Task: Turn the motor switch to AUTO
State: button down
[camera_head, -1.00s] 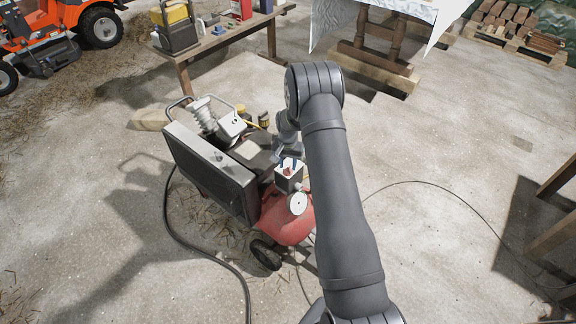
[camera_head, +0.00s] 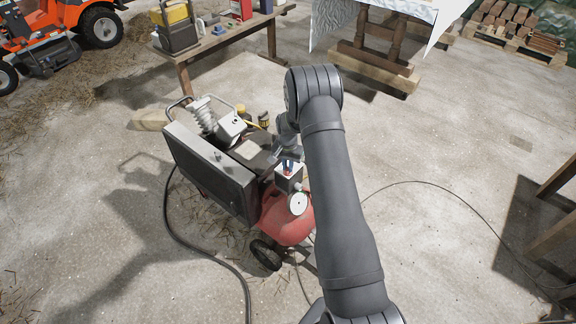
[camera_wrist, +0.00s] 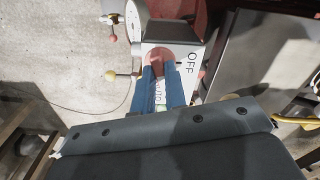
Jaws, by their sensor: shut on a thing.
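The compressor (camera_head: 288,218) has a red tank and stands on the concrete floor. Its switch box (camera_head: 289,178) is a pale box with a dark side, above the tank. In the wrist view, the switch box face (camera_wrist: 190,65) carries the words OFF and AUTO. The red motor switch (camera_wrist: 158,60) sits on that face. My gripper (camera_wrist: 160,75) has its blue fingers shut on the red switch, with AUTO showing between them. The switch's exact angle is partly hidden by the fingers. In the head view my gripper (camera_head: 288,164) is at the top of the box.
A round white gauge (camera_head: 298,203) sits beside the switch box. A dark hose (camera_head: 205,252) lies on the floor. Open concrete lies right of my arm.

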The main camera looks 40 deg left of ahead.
jog(key=m, duration=0.3)
jog(key=shift+m, duration=0.4)
jog(key=c, duration=1.5)
grip_release()
jog(key=shift+o, duration=0.2)
notch_tip(320, 180, up, 17)
jog(key=shift+r, duration=0.2)
jog(key=shift+f, duration=0.1)
notch_tip(320, 180, down, 17)
jog(key=shift+f, duration=0.15)
